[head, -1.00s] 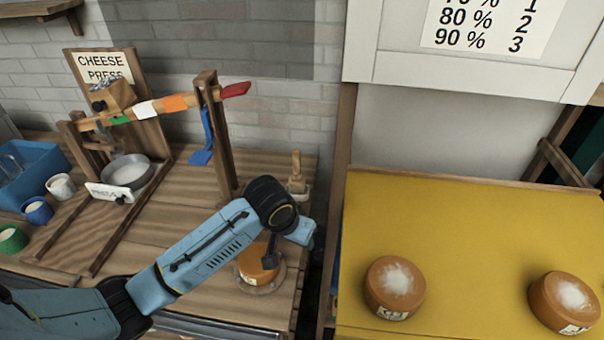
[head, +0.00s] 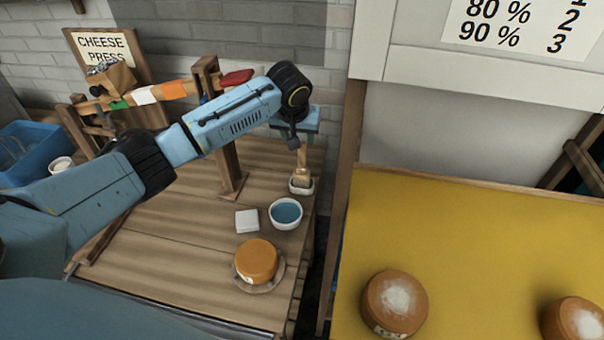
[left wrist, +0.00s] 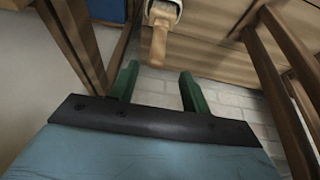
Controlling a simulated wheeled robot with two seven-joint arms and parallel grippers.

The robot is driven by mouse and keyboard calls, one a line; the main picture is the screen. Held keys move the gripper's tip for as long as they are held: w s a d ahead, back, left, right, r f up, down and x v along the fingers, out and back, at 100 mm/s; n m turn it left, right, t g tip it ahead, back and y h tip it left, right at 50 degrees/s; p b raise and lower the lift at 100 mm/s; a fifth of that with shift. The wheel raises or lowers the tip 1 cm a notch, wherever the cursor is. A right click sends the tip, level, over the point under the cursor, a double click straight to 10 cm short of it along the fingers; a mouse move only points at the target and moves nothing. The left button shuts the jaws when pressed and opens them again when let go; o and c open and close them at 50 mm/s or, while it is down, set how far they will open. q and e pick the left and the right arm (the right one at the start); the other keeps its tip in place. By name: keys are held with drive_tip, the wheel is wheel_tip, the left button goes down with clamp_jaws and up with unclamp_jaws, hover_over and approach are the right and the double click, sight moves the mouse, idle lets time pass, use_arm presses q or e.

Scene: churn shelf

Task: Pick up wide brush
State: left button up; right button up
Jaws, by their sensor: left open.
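The wide brush (head: 302,164) stands upright, handle up, in a small white holder (head: 301,188) at the back right of the wooden table; its bristles are hidden. My left gripper (head: 297,136) is right above the handle. In the left wrist view the green fingers of the left gripper (left wrist: 158,72) are spread apart. The tan handle of the brush (left wrist: 159,42) shows there, its end about level with the fingertips and between them, with gaps on both sides. My right gripper is not in view.
A bowl of blue liquid (head: 285,213), a white block (head: 247,221) and an orange cheese (head: 256,260) are nearer. A wooden post (head: 345,190) and yellow shelf (head: 470,235) lie right.

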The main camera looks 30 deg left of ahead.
use_arm(q)
hover_over(302, 167)
drive_tip(key=shift+s+f+x, duration=0.1)
drive_tip(key=shift+s+x, duration=0.1)
drive_tip(key=shift+x, duration=0.8)
drive_tip(key=shift+s+f+x, duration=0.1)
drive_tip(key=shift+s+x, duration=0.15)
drive_tip(key=shift+x, duration=0.75)
drive_tip(key=shift+s+f+x, duration=0.1)
drive_tip(key=shift+s+x, duration=0.1)
drive_tip(key=shift+x, duration=0.8)
drive_tip(key=shift+c, duration=0.5)
drive_tip(key=shift+r, duration=0.1)
clamp_jaws()
